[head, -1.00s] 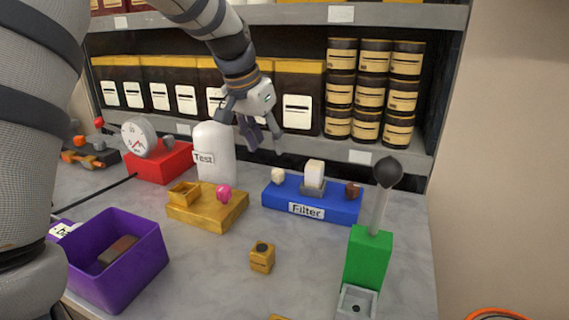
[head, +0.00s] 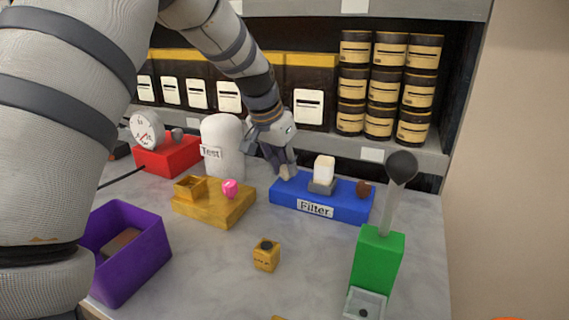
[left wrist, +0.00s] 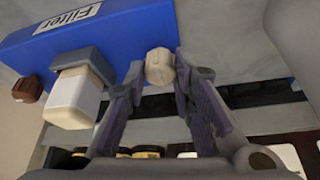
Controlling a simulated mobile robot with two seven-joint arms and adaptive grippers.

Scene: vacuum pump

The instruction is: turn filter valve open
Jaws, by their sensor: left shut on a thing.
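The blue filter block (head: 345,203) with its "Filter" label stands on the table in the head view. It bears a white filter piece on a grey seat (head: 323,172) in the middle and a brown knob (head: 364,189) at its right end. My left gripper (head: 286,170) is at the block's left end, shut on the cream valve knob (head: 287,173). In the left wrist view the cream knob (left wrist: 160,67) sits between the two fingertips, beside the blue block (left wrist: 125,35). My right gripper is in neither view.
A yellow block with a pink knob (head: 230,188) and a white "Test" tank (head: 222,140) stand left of the filter. A green block with a black-balled lever (head: 376,262) stands at the right. A purple bin (head: 130,255) and small yellow cube (head: 266,255) are nearer.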

